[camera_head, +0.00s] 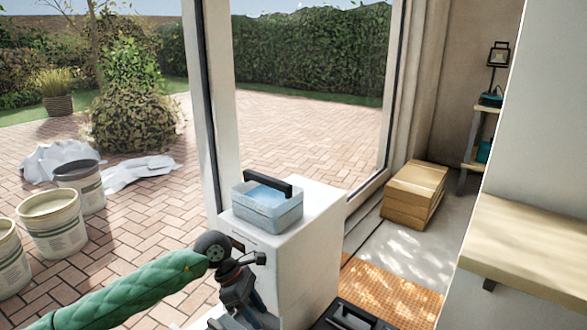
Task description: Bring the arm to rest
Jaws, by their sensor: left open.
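My left arm, in a green quilted sleeve, comes in from the lower left of the head view. It ends in a dark round wrist and my left gripper (243,262), which is open, with nothing visible between its fingers. The gripper is in front of the white cabinet (315,235), below the light blue box with a black handle (268,205) on top; I cannot tell how far apart they are. Dark and blue-grey parts below the wrist are hard to make out. My right gripper is not in view.
White buckets (52,222) stand on brick paving at left. A cardboard box (413,193) lies on the floor behind the cabinet. A black case (350,316) is at the bottom edge, near an orange mat (385,292). A wooden shelf (530,245) juts out at right.

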